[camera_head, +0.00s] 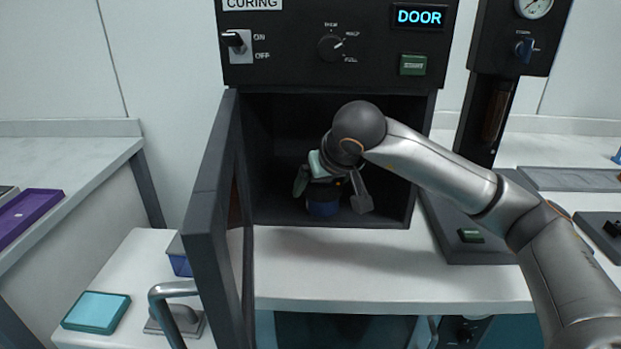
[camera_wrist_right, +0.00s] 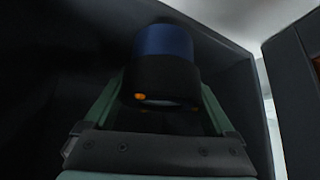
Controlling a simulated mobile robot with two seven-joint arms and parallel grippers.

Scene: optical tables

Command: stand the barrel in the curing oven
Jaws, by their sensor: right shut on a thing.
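The barrel (camera_head: 322,208) is inside the open curing oven (camera_head: 270,150), low in the chamber. It has a blue lower part and a black part above, with an orange dot. It looks about upright; I cannot tell whether its base touches the oven floor. My right gripper (camera_head: 328,190) reaches in from the front right and is shut on the barrel, hiding part of its top. The right wrist view shows the barrel (camera_wrist_right: 167,42) between the two greenish fingers. My left gripper is not in view.
The oven door (camera_head: 208,205) stands open toward me on the left, with a grey handle (camera_head: 172,290). The oven display (camera_head: 419,17) reads DOOR. A teal box (camera_head: 96,312) and a blue container (camera_head: 179,262) are at lower left. A press-like stand (camera_head: 480,235) is on the right.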

